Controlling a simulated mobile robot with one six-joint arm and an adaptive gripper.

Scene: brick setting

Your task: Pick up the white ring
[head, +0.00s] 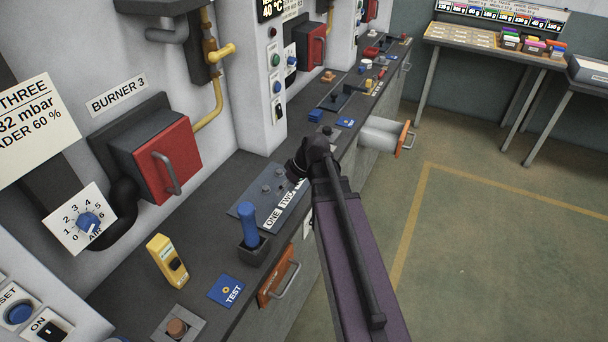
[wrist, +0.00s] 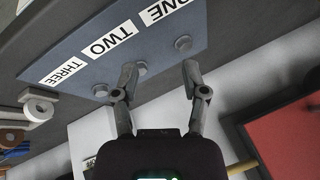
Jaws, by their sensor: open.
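A white ring-like piece with a dark hole (wrist: 38,108) is at the left in the wrist view, beside the THREE end of a blue-grey plate (wrist: 165,62). I cannot make it out in the head view, where my arm covers part of the bench. My gripper (wrist: 159,66) is open and empty, its fingertips spread in front of the plate near the ONE and TWO labels. The white piece lies to the left of both fingers, apart from them. In the head view the fingers cannot be made out behind my arm.
The plate carries several short grey pegs, one (wrist: 183,43) near the right fingertip. A brown piece (wrist: 14,138) lies by the white one. On the bench stand a blue-handled lever (head: 250,226) and a yellow device (head: 166,259). The floor (head: 480,260) at right is clear.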

